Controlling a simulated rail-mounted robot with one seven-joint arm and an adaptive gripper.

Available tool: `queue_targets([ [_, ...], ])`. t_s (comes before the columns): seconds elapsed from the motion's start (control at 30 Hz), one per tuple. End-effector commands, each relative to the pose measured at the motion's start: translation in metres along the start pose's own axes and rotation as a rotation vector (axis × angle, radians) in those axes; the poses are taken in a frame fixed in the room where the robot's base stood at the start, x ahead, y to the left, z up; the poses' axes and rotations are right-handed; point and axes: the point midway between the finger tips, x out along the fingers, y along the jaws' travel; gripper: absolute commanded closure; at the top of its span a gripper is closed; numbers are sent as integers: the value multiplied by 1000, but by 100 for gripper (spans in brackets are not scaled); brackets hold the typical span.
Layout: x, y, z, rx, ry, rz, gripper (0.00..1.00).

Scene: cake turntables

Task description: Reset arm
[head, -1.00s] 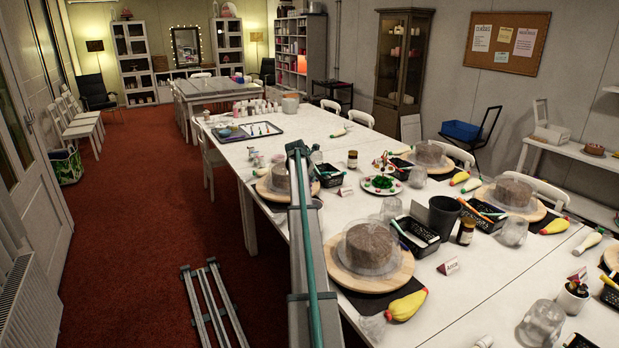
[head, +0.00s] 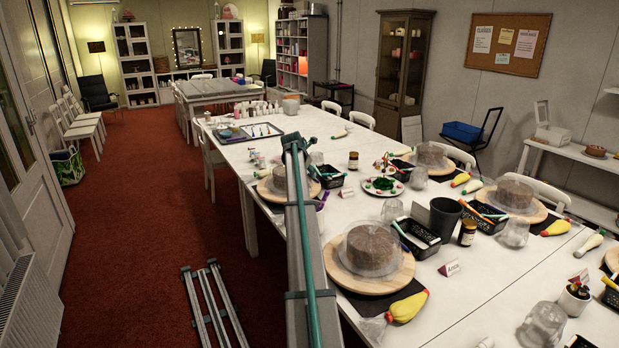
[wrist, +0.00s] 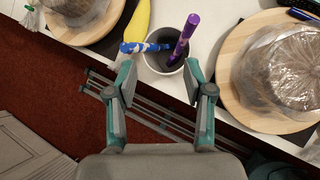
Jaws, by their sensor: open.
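My gripper (wrist: 158,70) shows in the wrist view with its two grey and teal fingers spread apart and nothing held between them. Beyond the fingertips is a pale cup (wrist: 163,66) holding a purple pen (wrist: 184,38) and a blue-and-white tool (wrist: 146,47). I cannot tell how far the fingers are from the cup. In the head view, a long grey and teal part that looks like my arm reaches over the left edge of the table. My gripper cannot be made out there.
In the wrist view, wrapped cakes on round wooden boards lie at right (wrist: 232,96) and upper left, with a yellow piping bag (wrist: 137,20) near the cup. The white table (head: 335,208) is crowded with cakes, trays and cups. Red carpet (head: 140,240) lies open at left.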

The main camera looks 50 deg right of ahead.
Motion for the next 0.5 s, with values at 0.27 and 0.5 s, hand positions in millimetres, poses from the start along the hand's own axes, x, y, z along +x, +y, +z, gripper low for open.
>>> queue_targets([
  [0.27,-47,-1,0,0,-1,0,48],
  [0.5,-60,-1,0,0,0,-1,48],
])
